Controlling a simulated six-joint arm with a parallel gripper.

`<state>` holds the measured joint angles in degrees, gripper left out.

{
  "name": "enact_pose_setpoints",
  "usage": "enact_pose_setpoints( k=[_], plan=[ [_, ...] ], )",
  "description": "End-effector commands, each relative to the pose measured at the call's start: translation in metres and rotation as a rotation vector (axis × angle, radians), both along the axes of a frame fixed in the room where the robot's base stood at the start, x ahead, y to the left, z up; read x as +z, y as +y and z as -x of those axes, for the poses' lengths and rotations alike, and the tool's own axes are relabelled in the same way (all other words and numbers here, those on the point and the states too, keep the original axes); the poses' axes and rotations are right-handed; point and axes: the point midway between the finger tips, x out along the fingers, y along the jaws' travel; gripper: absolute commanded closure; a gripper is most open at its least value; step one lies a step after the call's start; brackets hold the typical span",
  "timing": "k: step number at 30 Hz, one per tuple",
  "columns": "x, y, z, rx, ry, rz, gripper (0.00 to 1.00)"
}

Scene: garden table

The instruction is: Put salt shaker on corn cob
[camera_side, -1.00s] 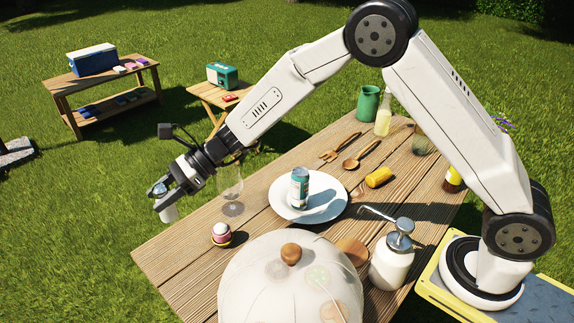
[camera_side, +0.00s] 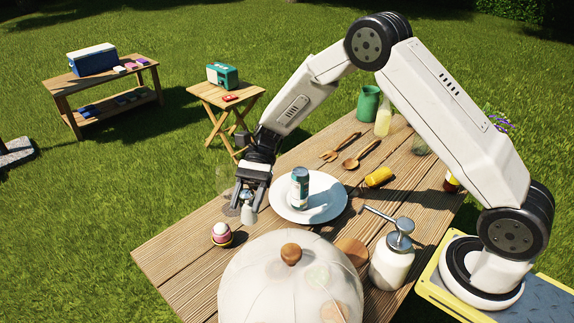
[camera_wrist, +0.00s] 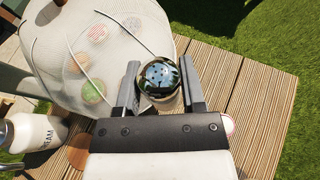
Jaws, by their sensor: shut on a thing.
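My gripper (camera_side: 251,194) is shut on the salt shaker (camera_side: 249,209), which has a shiny metal top. The shaker hangs above the table, left of the plate in the side view. In the wrist view the shaker's domed, pierced top (camera_wrist: 158,78) sits between the fingers of my gripper (camera_wrist: 160,85). The yellow corn cob (camera_side: 379,177) lies on the table to the right of the plate, well apart from the shaker. The cob does not show in the wrist view.
A white plate (camera_side: 279,206) with an upright can (camera_side: 299,188) stands between shaker and cob.

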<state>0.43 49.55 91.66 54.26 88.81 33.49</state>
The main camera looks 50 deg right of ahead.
Motion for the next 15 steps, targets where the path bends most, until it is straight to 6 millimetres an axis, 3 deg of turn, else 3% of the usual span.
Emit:
enact_pose_setpoints(
  k=[15],
  plan=[
    [-0.019,-0.099,0.058,0.513,0.002,-0.001,1.0]
  ],
)
